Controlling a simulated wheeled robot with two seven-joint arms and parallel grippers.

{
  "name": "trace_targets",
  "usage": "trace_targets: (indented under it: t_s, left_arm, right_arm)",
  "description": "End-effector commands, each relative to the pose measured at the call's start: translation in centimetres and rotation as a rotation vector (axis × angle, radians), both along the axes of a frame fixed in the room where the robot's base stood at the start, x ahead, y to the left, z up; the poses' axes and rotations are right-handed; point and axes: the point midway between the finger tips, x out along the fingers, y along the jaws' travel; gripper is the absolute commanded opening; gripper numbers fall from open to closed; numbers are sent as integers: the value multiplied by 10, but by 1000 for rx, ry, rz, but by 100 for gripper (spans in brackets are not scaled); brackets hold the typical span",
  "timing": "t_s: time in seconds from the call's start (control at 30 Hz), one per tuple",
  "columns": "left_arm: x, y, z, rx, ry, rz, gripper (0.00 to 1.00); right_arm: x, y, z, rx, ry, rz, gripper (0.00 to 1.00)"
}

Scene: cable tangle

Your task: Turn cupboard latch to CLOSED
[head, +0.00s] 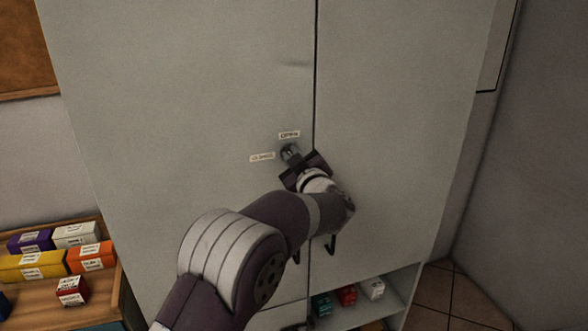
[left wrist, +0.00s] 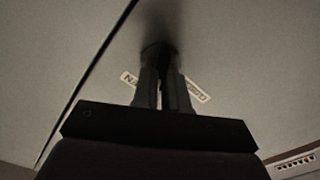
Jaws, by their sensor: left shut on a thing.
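The cupboard latch (head: 287,149) is a small dark knob on the left door of the grey cupboard (head: 190,90), near the seam between the doors. An OPEN label (head: 289,134) is just above it and a CLOSED label (head: 262,157) is to its left. My left gripper (head: 292,157) is shut on the latch. In the left wrist view its fingers (left wrist: 163,75) meet the dark latch (left wrist: 157,48), with the CLOSED label (left wrist: 196,89) and part of the OPEN label (left wrist: 127,78) beside them. The fingers hide most of the latch, so I cannot tell its exact angle.
Dark door handles (head: 331,246) sit below the latch, partly behind my arm. A lower open shelf (head: 395,309) holds small boxes. At the left, a wooden shelf (head: 110,300) holds several coloured boxes. The upper door faces are clear.

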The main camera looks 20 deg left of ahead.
Motion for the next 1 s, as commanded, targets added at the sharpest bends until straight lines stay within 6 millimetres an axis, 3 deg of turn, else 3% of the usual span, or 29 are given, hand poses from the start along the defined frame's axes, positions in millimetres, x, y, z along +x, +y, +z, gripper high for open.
trace_targets:
  t_s: [0.03,0.5,1.0]
  left_arm:
    - [0,0,-6,-36,-26,0,0]
    - [-1,1,-7,-406,-276,-1,0]
    - [-1,2,-6,-735,-498,-1,0]
  right_arm:
    - [0,0,-11,0,0,0,29]
    - [0,0,-60,0,0,0,29]
    - [0,0,-97,0,0,0,29]
